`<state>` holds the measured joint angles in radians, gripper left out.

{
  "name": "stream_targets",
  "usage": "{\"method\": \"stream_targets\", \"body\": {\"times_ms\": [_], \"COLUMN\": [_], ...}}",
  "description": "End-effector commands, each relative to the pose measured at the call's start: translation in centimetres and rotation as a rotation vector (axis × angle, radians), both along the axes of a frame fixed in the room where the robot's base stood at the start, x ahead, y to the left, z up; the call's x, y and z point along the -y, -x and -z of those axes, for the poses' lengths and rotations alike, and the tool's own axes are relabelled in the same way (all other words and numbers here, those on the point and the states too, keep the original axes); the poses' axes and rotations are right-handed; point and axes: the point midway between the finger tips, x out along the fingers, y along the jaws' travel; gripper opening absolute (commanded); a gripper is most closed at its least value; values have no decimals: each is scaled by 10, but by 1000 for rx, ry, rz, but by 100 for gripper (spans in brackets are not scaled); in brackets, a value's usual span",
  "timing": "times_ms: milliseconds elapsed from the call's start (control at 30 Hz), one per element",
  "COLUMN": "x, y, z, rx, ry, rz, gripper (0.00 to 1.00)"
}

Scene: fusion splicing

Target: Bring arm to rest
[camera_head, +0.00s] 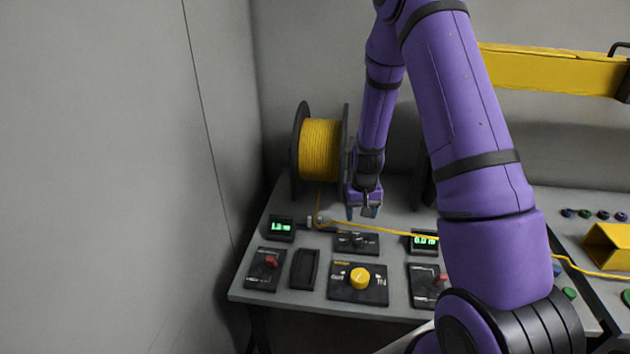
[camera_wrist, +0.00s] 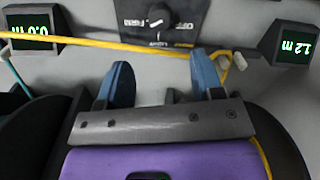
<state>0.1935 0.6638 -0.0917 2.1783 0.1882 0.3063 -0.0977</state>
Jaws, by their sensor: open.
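My purple arm reaches over the grey bench (camera_head: 300,220) from the right. My gripper (camera_head: 363,213) hangs over the back of the bench, just right of the cable spool. In the wrist view its two blue fingers (camera_wrist: 160,75) stand apart with nothing between them. The yellow cable (camera_wrist: 110,45) runs across beyond the fingertips, and in the head view the cable (camera_head: 385,230) passes in front of my gripper. It seems not to be held. My upper arm hides part of the bench on the right.
The spool (camera_head: 320,148) of yellow cable stands close left of my gripper. Panels with a yellow knob (camera_head: 360,279), a red lever (camera_head: 271,261) and a green display (camera_head: 281,227) sit on the bench. A grey wall (camera_head: 110,180) is at left, and a yellow beam (camera_head: 550,70) is behind.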

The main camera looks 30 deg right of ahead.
Motion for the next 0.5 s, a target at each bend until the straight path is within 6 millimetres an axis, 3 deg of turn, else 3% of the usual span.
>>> {"method": "stream_targets", "body": {"times_ms": [167, 267, 367, 500], "x": [-1, -4, -11, -24], "y": [0, -1, -2, 1], "z": [-2, -14, -40, -89], "rx": [2, 13, 36, 76], "ry": [0, -2, -4, -8], "rz": [-1, -7, -20, -49], "gripper": [61, 61, 61, 61]}}
